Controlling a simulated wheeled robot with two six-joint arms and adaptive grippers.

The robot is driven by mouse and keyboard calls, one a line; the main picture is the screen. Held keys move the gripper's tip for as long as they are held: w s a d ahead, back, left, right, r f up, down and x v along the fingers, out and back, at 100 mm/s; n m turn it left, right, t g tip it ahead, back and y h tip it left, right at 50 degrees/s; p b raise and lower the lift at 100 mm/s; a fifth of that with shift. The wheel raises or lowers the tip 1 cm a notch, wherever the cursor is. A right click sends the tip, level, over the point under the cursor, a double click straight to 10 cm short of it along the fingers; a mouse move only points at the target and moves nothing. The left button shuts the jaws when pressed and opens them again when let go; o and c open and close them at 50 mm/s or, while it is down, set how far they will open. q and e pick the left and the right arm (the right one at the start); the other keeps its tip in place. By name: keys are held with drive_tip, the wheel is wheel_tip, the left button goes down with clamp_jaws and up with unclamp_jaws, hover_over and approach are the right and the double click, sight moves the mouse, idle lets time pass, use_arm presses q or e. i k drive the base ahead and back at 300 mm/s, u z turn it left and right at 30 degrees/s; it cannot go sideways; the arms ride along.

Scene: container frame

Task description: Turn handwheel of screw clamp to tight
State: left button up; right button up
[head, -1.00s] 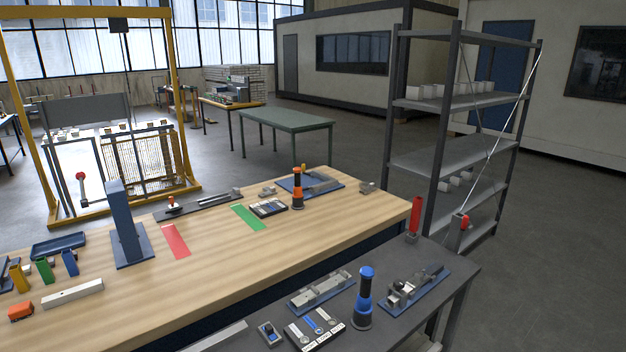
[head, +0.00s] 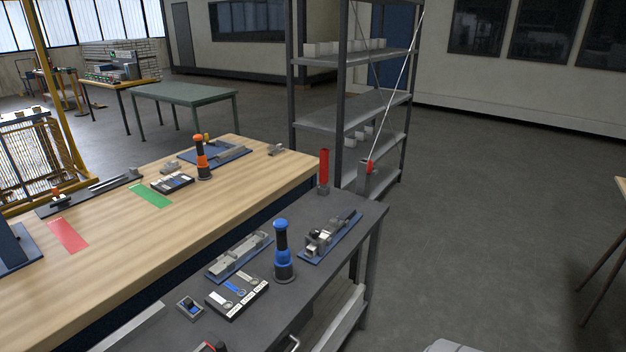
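No handwheel can be made out for certain at this size. A grey metal fixture on a blue base plate (head: 330,240) stands at the right end of the dark bench; it may be the screw clamp. A longer grey fixture on a blue plate (head: 240,257) lies to its left. Another blue plate with grey metal parts (head: 232,153) is at the far end of the wooden table. I cannot tell which of these is the screw clamp. Neither of my grippers is in view.
A blue and black upright tool (head: 283,254) and a label tray (head: 237,296) stand on the dark bench (head: 190,335). The wooden table (head: 120,258) is behind. A metal shelf rack (head: 365,108) stands beyond.

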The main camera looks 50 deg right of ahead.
sight(314, 232)
drive_tip(key=z, duration=2.25)
drive_tip(key=k, duration=1.3)
drive_tip(key=z, duration=1)
drive_tip(key=i, duration=2.85)
drive_tip(key=u, duration=0.5)
drive_tip(key=i, duration=0.9)
drive_tip(key=u, duration=1.55)
drive_tip(key=i, duration=0.9)
drive_tip(key=u, duration=0.7)
